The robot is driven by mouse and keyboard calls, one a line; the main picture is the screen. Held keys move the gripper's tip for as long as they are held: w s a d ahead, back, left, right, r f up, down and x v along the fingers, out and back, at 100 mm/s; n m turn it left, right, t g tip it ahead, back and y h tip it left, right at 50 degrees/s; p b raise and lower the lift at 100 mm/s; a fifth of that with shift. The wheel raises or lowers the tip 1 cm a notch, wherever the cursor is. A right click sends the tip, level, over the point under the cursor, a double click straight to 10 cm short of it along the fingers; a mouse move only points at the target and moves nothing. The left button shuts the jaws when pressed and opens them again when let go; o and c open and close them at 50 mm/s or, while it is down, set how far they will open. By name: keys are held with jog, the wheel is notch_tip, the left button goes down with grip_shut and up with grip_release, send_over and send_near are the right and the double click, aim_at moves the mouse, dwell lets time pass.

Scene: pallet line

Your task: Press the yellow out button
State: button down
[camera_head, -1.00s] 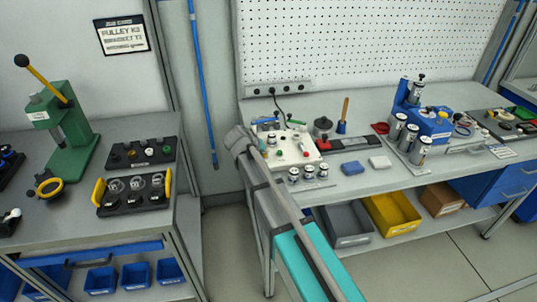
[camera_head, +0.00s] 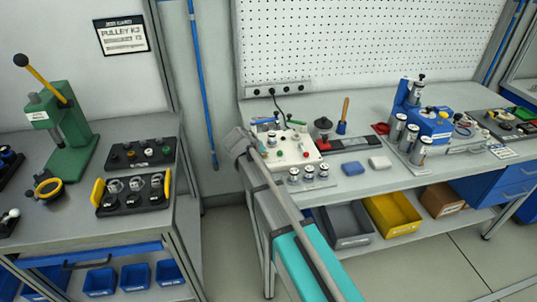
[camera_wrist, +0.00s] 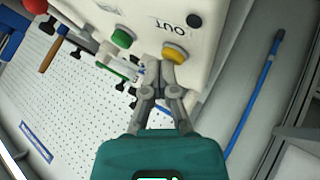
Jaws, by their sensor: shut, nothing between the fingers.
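The yellow button (camera_wrist: 175,52) is on the white box (camera_wrist: 210,60), beside the upside-down label OUT (camera_wrist: 171,24) in the wrist view. My gripper (camera_wrist: 166,70) is shut and empty, with its fingertips right at the near edge of the yellow button. I cannot tell whether they touch it or whether it is pressed in. A green button (camera_wrist: 122,38) is to the left on the same box.
Several metal cylinders stand on a small plate (camera_head: 323,184) in front of the box. A perforated board (camera_head: 350,45) rises behind the bench. A blue pole (camera_wrist: 255,95) shows in the wrist view.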

jog(key=shift+r+p, duration=0.95)
jog(key=shift+p, duration=0.05)
jog(key=shift+r+p, duration=2.5)
jog(key=s+d+f+g, duration=0.1)
jog(key=s+d, duration=0.2)
jog(key=d, duration=0.2)
jog(key=s+d+f+m+g, duration=0.1)
jog(key=s+d, duration=0.2)
jog(key=d, duration=0.1)
jog(key=s+d+f+g+y, duration=0.1)
jog(key=s+d+g, duration=0.1)
jog(key=s+d, duration=0.2)
jog(key=shift+d+f+m, duration=0.3)
jog(key=shift+d+f, duration=0.05)
jog(key=shift+d, duration=0.5)
jog(key=s+d+f+g+y, duration=0.1)
jog(key=s+d+g+y, duration=0.1)
jog(key=s+d, duration=0.3)
jog(key=s+d+f+m+g+y, duration=0.1)
jog(key=s+d, duration=0.3)
jog(key=s, duration=0.6)
jog(key=shift+s+d+g+y, duration=0.2)
jog(key=shift+d+g+y, duration=0.2)
